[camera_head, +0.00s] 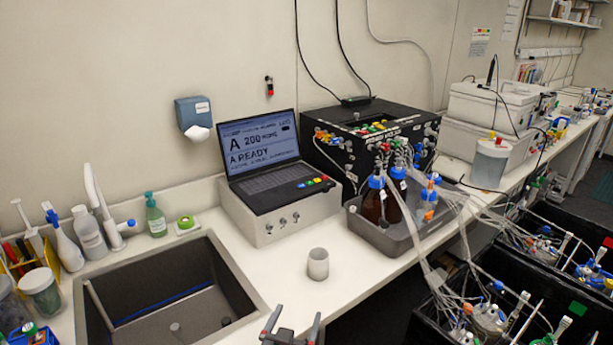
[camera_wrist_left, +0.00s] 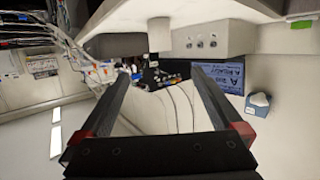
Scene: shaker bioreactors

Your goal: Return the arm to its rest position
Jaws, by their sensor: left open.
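My left gripper (camera_head: 296,320) shows at the bottom edge of the head view, in front of the counter's front edge. Its two fingers are apart with nothing between them. The left wrist view, which looks upside down, also shows the gripper (camera_wrist_left: 160,75) with its fingers spread and empty. A small grey-beige cup (camera_head: 318,264) stands upright on the counter beyond the gripper, apart from it. The cup also shows near the top of the left wrist view (camera_wrist_left: 159,34). Most of my left arm is out of the picture. My right gripper is not in view.
A sink (camera_head: 170,300) lies to the left of the gripper. The laptop (camera_head: 268,160) sits on a box behind the cup. A grey tray (camera_head: 390,240) with bottles is to the right. Black bins (camera_head: 540,255) with tubing stand at the right. The counter around the cup is clear.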

